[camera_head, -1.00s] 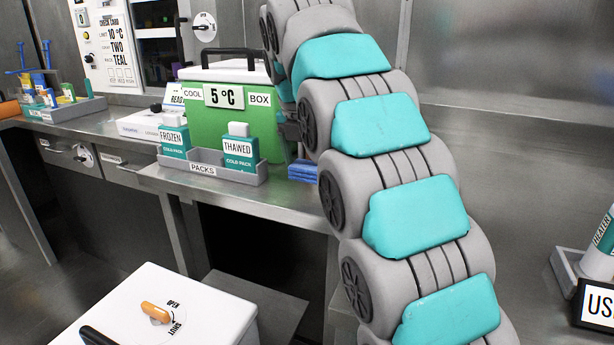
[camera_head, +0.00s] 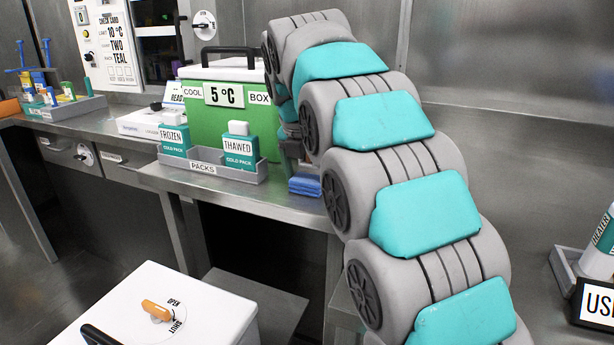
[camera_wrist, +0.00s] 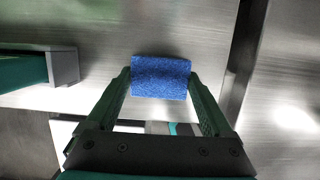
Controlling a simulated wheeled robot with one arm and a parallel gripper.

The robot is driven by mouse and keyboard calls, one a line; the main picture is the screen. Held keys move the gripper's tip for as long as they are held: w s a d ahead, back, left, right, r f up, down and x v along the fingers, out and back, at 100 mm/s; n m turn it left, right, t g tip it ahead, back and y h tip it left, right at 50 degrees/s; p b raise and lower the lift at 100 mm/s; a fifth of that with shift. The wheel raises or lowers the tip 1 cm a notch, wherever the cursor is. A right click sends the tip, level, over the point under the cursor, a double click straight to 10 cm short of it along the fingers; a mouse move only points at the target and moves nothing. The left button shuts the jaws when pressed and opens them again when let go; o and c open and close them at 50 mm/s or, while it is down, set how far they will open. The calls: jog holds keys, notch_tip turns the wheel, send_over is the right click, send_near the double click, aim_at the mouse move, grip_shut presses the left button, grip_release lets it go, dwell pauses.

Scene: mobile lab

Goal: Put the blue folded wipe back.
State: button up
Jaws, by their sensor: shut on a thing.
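The blue folded wipe (camera_wrist: 161,77) is between the two fingertips of my gripper (camera_wrist: 160,84) in the wrist view, and my gripper is shut on it. In the head view the wipe (camera_head: 305,186) shows at the front edge of the steel bench (camera_head: 245,203), right of the grey packs tray. My arm covers the space just right of it. I cannot tell whether the wipe touches the bench top.
The grey packs tray (camera_head: 203,168) holds a frozen cold pack (camera_head: 174,140) and a thawed cold pack (camera_head: 240,150). The green cool box (camera_head: 215,125) stands behind. A white box (camera_head: 165,305) with an orange knob is in front. Bare bench lies around the wipe in the wrist view.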

aim_at(308, 179)
jog(key=o, duration=1.1)
jog(key=shift+f, duration=0.1)
jog(key=shift+c, duration=0.2)
jog(key=shift+v, duration=2.6)
jog(key=s+a+b, duration=0.1)
jog(key=s+a, duration=0.3)
jog(key=s, duration=0.7)
jog(key=shift+b, duration=0.4)
jog(key=shift+s+a, duration=0.1)
jog(key=shift+s, duration=0.05)
